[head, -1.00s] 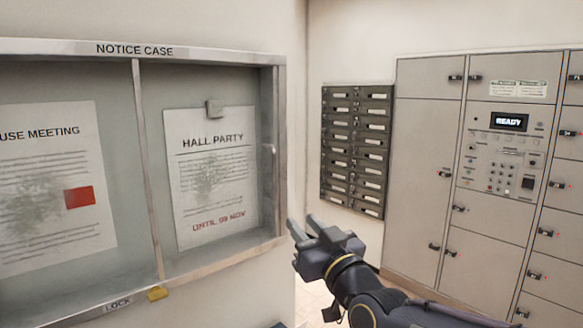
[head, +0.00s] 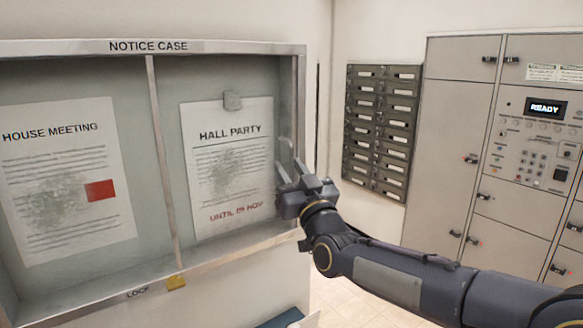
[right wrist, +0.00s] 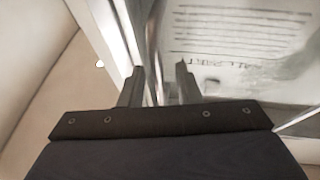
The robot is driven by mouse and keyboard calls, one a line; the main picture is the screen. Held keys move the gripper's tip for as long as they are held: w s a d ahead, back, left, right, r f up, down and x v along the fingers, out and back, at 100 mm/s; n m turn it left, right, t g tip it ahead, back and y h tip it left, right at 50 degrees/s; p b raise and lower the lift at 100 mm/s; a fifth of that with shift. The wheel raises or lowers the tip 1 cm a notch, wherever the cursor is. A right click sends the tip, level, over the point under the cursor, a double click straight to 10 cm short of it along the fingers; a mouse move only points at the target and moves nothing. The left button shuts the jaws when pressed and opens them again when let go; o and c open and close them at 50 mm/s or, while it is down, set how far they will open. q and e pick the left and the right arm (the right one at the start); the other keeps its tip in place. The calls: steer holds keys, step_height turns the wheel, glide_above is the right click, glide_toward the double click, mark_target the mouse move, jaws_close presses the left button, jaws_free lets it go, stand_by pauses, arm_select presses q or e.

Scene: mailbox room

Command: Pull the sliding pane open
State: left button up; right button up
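The glazed notice case (head: 200,46) fills the left of the head view. Its sliding pane (head: 262,84) covers the right half, over the hall party notice (head: 228,165). A slim upright pull handle (head: 285,146) is at the pane's right edge. My right gripper (head: 290,170) is open, its fingertips at the handle's lower part. In the right wrist view the two fingers (right wrist: 160,80) stand apart, with upright metal edges behind and between them. I cannot tell whether they touch the handle. My left gripper is out of view.
A yellow lock piece (head: 176,283) sits at the case's bottom rail, beside the LOCK label. Dark letterboxes (head: 381,130) and grey parcel lockers (head: 450,130) with a READY display (head: 545,108) stand to the right. A blue object lies low near the middle.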

mark_target(249, 166)
steer(key=shift+c, duration=0.3)
jaws_close()
steer(key=shift+s+a+f, duration=0.1)
steer(key=shift+s+a, duration=0.1)
steer(key=shift+a, duration=0.1)
steer(key=s+a, duration=0.1)
steer(key=a, duration=0.1)
steer(key=s+a+b, duration=0.1)
steer(key=s+a, duration=0.1)
steer(key=s+a+b, duration=0.1)
steer(key=a, duration=0.1)
steer(key=shift+s, duration=0.25)
steer(key=s+a, duration=0.3)
steer(key=a, duration=0.1)
steer(key=s+a, duration=0.4)
steer(key=a, duration=0.1)
steer(key=s+a+p, duration=0.1)
steer(key=s+a, duration=0.2)
steer(key=a, duration=0.2)
steer(key=shift+s+a, duration=0.25)
steer(key=shift+o, duration=0.3)
jaws_free()
